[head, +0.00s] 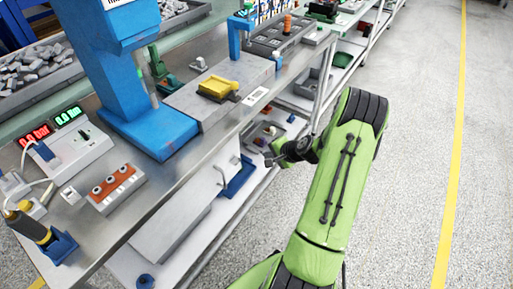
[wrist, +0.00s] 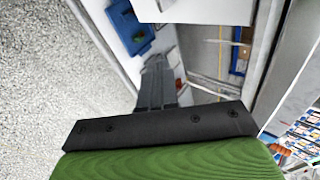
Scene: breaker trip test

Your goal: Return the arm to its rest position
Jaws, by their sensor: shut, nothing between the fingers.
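My green arm (head: 330,190) stands out in front of the workbench, over the floor on the right side of the head view. My gripper (head: 271,158) is at the end of the folded arm, beside the lower shelf and below the bench top's front edge. In the wrist view my gripper (wrist: 156,62) shows as two dark fingers lying together, shut and empty. Part of the gripper is hidden behind the arm in the head view.
The workbench (head: 215,140) carries a blue press (head: 125,75), a grey block with a yellow part (head: 219,87), a red-display meter (head: 68,140) and a button box (head: 115,188). Speckled floor (head: 420,150) right of the arm is clear.

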